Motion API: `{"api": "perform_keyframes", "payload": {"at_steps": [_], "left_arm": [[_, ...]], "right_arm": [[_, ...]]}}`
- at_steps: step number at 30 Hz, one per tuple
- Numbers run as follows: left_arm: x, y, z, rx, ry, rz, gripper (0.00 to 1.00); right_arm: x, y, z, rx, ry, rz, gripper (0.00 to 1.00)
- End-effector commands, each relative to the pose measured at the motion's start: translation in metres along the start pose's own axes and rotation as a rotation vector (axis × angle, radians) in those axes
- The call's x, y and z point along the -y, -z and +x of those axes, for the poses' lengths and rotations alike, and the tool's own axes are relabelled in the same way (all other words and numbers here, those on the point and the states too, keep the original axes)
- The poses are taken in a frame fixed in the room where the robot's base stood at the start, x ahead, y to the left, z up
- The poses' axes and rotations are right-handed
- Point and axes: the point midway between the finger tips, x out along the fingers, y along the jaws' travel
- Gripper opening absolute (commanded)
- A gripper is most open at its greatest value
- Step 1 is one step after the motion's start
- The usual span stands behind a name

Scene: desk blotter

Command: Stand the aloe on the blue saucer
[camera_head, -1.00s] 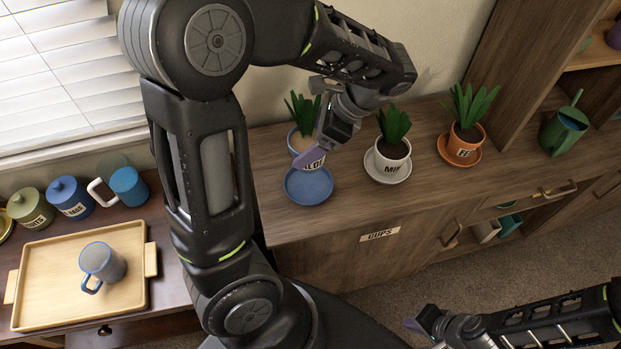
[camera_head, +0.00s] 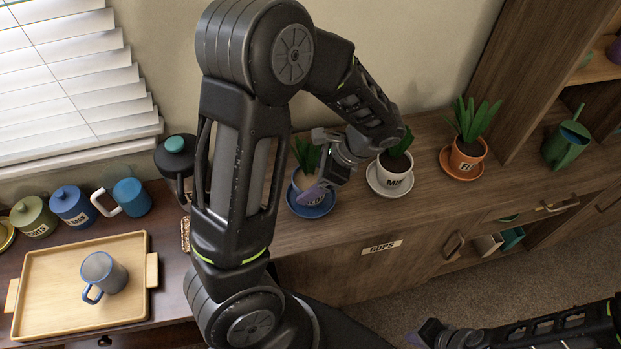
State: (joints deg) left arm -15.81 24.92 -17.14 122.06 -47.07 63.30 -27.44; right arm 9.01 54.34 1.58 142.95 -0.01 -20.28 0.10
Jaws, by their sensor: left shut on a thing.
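The aloe (camera_head: 307,155) is a green-leaved plant in a blue pot (camera_head: 294,190) with a partly covered white label. The pot looks upright within the rim. I cannot tell whether its base touches the saucer. My right gripper (camera_head: 420,338) is at the bottom edge, away from the plants; its jaw opening is unclear.
A white pot (camera_head: 394,183) on a white saucer stands close right of my left gripper. An orange pot (camera_head: 467,160) and a green watering can (camera_head: 566,140) stand further right. At left are a wooden tray (camera_head: 50,258) with a mug, several canisters and a dark kettle-like vessel (camera_head: 178,165).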

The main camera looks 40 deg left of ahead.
Motion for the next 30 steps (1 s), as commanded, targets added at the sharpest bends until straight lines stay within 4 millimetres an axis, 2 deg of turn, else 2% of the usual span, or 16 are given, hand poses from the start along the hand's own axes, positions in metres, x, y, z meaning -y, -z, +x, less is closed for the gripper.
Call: {"api": "perform_keyframes", "payload": {"at_steps": [13,14,21,30], "left_arm": [[0.0003,0.0055,0.0081,-0.001,0.001,-0.001,0.15],[0.0001,0.0053,0.0077,-0.001,0.001,-0.001,0.81],[0.0001,0.005,0.0071,-0.001,0.001,0.0,1.0],[0.0002,0.0035,0.0046,-0.002,0.001,0.0,1.0]], "right_arm": [[-0.0009,0.0001,0.0024,0.0,0.0,0.0,0.0],[-0.0006,0.0001,0.0018,0.0,0.0,0.0,0.0],[-0.0004,0.0001,0.0013,0.0,0.0,0.0,0.0],[0.0003,0.0001,-0.0007,0.0,0.0,0.0,0.0]]}}
